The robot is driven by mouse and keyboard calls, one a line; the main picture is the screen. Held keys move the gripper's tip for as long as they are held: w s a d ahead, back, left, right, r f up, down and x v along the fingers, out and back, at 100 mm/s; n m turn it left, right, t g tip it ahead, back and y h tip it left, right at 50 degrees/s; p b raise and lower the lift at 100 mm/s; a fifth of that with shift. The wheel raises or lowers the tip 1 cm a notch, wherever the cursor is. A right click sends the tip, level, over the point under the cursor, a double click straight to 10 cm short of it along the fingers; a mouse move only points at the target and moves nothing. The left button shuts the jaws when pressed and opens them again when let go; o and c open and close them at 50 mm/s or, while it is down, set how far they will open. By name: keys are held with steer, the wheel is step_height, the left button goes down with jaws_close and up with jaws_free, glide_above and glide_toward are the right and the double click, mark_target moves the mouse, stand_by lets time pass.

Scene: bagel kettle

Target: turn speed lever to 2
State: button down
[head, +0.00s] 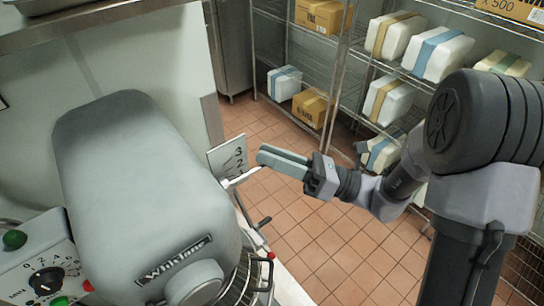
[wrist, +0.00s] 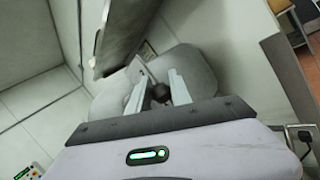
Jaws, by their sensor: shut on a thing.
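The mixer (head: 150,195) is a large grey machine marked "Whirlane" on the left of the head view. On its far right side is a pale speed plate (head: 228,157) with 3 and 2 readable. The speed lever (head: 241,178) is a thin light rod sticking out to the right, just below the 2; its exact setting is unclear. My gripper (head: 260,158) is at the lever's outer end, shut on it, and its fingers hide that end. In the wrist view, a dark knob (wrist: 160,92) shows between the two pale fingers of my gripper (wrist: 159,76).
A control panel (head: 45,275) with a dial and buttons stands at lower left. The wire bowl guard (head: 250,283) is below the mixer head. Wire shelves (head: 345,60) with wrapped packs and boxes stand behind. The tiled floor (head: 345,250) between is clear.

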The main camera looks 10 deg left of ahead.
steer(key=c, duration=1.2)
jaws_free()
steer(key=shift+s+r, duration=0.1)
steer(key=shift+s, duration=0.05)
steer(key=b+v, duration=0.1)
steer(key=v, duration=1.6)
steer(key=shift+d, duration=0.15)
